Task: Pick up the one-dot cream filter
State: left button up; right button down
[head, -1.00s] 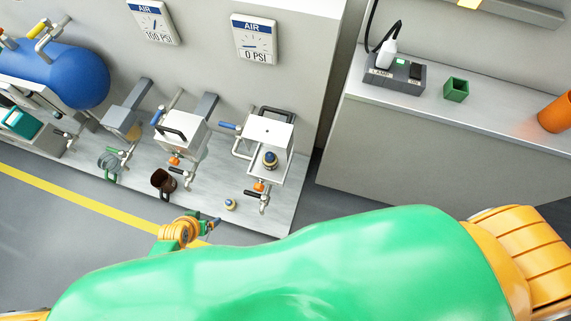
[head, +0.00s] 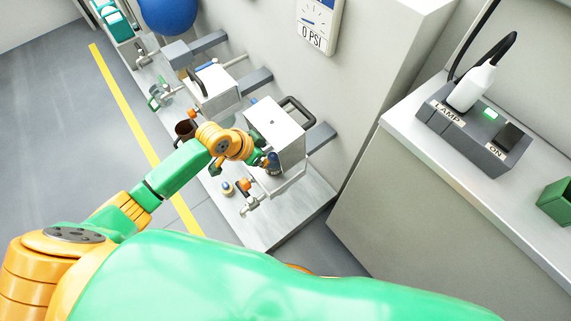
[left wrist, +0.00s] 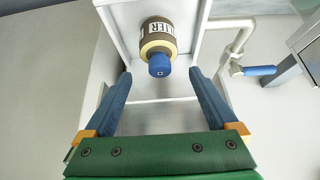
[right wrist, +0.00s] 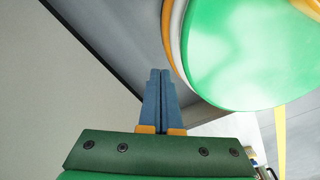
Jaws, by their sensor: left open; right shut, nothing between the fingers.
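A filter (left wrist: 158,40) with a brown body, a cream band, a white label and a blue knob is in the left wrist view, inside the white frame of the nearest press. Its blue part shows in the head view (head: 273,163), partly behind my left gripper (head: 262,159). My left gripper is open, its two blue fingers (left wrist: 160,74) apart and pointing at the knob, with nothing between them. A small cream and blue piece (head: 228,188) stands on the bench top; its dots are too small to read. My right gripper (right wrist: 161,73) is shut and empty, away from the presses.
The press (head: 275,125) has a white box top and side posts close around the filter. A brown mug (head: 185,130) and a second press (head: 213,86) stand to the left. A grey counter (head: 400,130) with a lamp switch box (head: 475,130) is at right.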

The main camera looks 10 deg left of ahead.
pick_arm(q)
jog(key=b+x, duration=0.1)
jog(key=x, duration=0.2)
jog(key=b+x, duration=0.1)
jog(key=shift+s+a+f+b, duration=0.2)
jog(key=shift+f+b, duration=0.1)
jog(key=shift+f, duration=0.3)
jog(key=shift+b+x, duration=0.35)
jog(key=shift+x, duration=0.6)
jog(key=shift+w+d+r, duration=0.1)
jog(key=shift+w, duration=0.1)
jog(key=shift+r, duration=0.1)
jog(key=c, duration=1.3)
jog(key=shift+c, duration=0.4)
pick_arm(e)
jog(key=w+f, duration=0.1)
jog(key=d+f, duration=0.1)
jog(key=f, duration=0.1)
jog(key=shift+w+d+t, duration=0.2)
jog(key=shift+w+t, duration=0.1)
jog(key=shift+w, duration=0.05)
